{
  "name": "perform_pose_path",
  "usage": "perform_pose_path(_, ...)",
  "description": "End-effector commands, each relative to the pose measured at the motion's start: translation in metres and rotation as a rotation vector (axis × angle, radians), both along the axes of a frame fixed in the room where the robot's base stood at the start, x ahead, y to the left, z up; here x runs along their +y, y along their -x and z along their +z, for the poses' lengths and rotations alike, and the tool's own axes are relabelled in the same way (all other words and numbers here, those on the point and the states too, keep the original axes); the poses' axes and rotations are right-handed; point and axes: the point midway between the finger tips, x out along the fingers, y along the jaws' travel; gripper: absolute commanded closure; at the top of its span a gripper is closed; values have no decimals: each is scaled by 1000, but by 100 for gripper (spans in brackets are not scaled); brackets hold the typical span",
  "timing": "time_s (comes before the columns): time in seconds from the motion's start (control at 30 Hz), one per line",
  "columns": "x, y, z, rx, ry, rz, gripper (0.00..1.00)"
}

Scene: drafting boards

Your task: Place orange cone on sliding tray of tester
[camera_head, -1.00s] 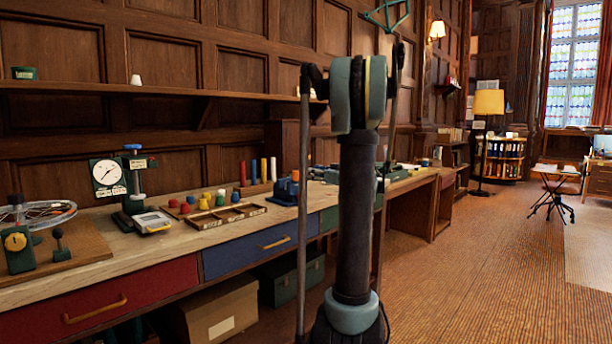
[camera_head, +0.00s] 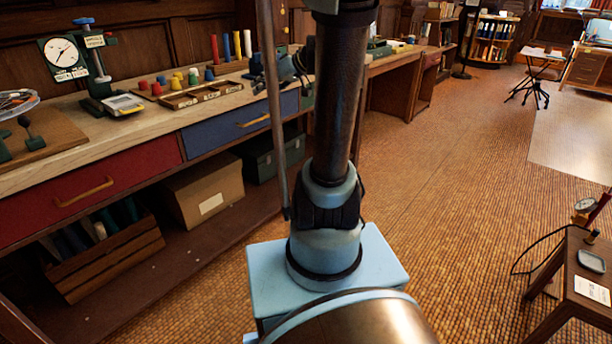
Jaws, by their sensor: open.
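A green bench device with a white round dial (camera_head: 62,57) and a blue-topped column (camera_head: 96,62) stands at the left of the bench; it may be the tester. A pale flat unit (camera_head: 122,104) lies at its foot, and I cannot tell whether this is a sliding tray. My arm rises through the middle of the picture, and I cannot make out my gripper.
The wooden bench (camera_head: 60,168) runs along the wall, with a compartmented tray (camera_head: 202,95) on it. A cardboard box (camera_head: 203,190) and a wooden crate (camera_head: 108,262) sit beneath. A small table (camera_head: 575,262) with a gauge stands at right. Floor between is clear.

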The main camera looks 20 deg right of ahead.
Motion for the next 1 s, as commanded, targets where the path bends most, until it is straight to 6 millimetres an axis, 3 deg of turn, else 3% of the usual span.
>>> perform_pose_path(0.1,11,47,-27,124,57,-15,51)
perform_pose_path(0.27,12,107,-64,282,147,-68,51)
perform_pose_path(0.6,-22,222,-140,538,370,-274,51)
perform_pose_path(0.8,-50,265,-171,609,480,-410,51)
perform_pose_path(1.0,-66,281,-182,632,527,-479,47)
